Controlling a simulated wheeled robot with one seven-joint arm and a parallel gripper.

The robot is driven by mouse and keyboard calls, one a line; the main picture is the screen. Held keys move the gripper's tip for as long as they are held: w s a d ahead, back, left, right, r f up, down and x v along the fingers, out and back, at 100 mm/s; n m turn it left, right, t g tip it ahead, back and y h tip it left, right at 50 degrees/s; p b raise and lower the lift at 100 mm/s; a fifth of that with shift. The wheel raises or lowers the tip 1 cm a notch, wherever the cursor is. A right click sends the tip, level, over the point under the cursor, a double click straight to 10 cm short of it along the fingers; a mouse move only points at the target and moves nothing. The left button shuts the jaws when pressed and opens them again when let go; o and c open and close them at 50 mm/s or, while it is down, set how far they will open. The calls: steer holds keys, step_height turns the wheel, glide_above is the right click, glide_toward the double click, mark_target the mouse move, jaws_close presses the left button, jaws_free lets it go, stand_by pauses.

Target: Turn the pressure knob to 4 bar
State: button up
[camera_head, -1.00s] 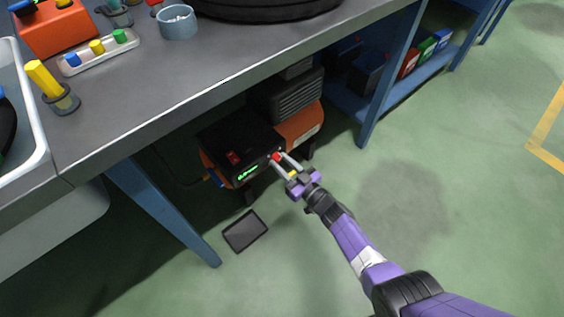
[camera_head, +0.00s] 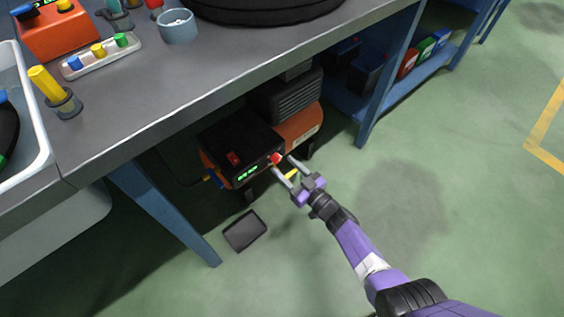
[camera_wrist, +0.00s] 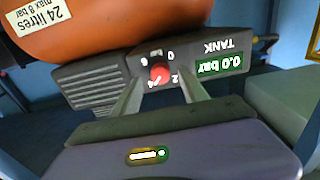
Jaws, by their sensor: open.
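The red pressure knob (camera_head: 277,158) is on the front of a black control box (camera_head: 238,142) on the orange compressor under the bench. In the wrist view the red knob (camera_wrist: 159,73) appears upside down, with dial numbers around it; I cannot tell which number it points to. My gripper (camera_head: 283,163) is open in front of the knob. In the wrist view its fingers stand on either side of the knob, apart from it; whether the tips reach past its face is unclear.
The workbench top (camera_head: 200,85) overhangs the compressor, with a blue leg (camera_head: 165,205) to the left and another (camera_head: 390,85) to the right. A dark flat tray-like object (camera_head: 244,231) lies on the floor. A red switch (camera_head: 233,158) sits on the box. Floor to the right is clear.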

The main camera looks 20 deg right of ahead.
steer(key=p+v, duration=0.1)
steer(key=v, duration=0.4)
steer(key=shift+s+d, duration=0.1)
steer(key=shift+s, duration=0.1)
stand_by(0.3)
